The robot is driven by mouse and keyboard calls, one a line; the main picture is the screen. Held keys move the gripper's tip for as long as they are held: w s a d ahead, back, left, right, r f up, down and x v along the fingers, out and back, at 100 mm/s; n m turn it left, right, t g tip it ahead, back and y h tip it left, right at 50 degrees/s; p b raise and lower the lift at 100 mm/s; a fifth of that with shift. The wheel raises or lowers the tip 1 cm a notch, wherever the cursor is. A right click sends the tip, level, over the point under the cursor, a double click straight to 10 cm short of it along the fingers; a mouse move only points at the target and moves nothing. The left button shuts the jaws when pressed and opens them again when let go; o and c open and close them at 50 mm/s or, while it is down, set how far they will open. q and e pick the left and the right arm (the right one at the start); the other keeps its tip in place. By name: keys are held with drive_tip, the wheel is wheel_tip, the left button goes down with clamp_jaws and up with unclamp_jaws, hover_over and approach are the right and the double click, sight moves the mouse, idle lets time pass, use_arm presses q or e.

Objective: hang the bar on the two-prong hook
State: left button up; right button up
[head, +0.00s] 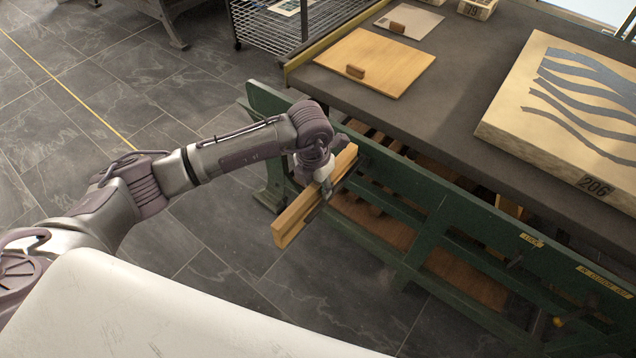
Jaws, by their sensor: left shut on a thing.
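The bar is a long wooden piece (292,222) with a darker edge along its lower side. My left gripper (326,190) is shut on it near its middle, from above. The bar is held beside the green side frame of the press, slanting from lower left to upper right. Its near end sticks out over the floor, and its far end is close to the green frame; I cannot tell whether they touch. I cannot make out the two-prong hook clearly; the arm and bar cover part of the frame there. My right gripper is out of view.
The green press frame (430,235) carries a dark bed (440,120). On the bed lie a large stone (570,130) marked 206, a wooden board (375,60) and a smaller grey plate (410,22). A wire rack (270,35) stands behind. The tiled floor at left is clear.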

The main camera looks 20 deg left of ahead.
use_arm(q)
drive_tip(key=shift+r, duration=0.1)
drive_tip(key=o, duration=1.1)
drive_tip(key=shift+o, duration=0.2)
wheel_tip(320, 180, up, 12)
drive_tip(key=s, duration=0.1)
drive_tip(key=shift+s+a, duration=0.15)
drive_tip(key=shift+a, duration=0.1)
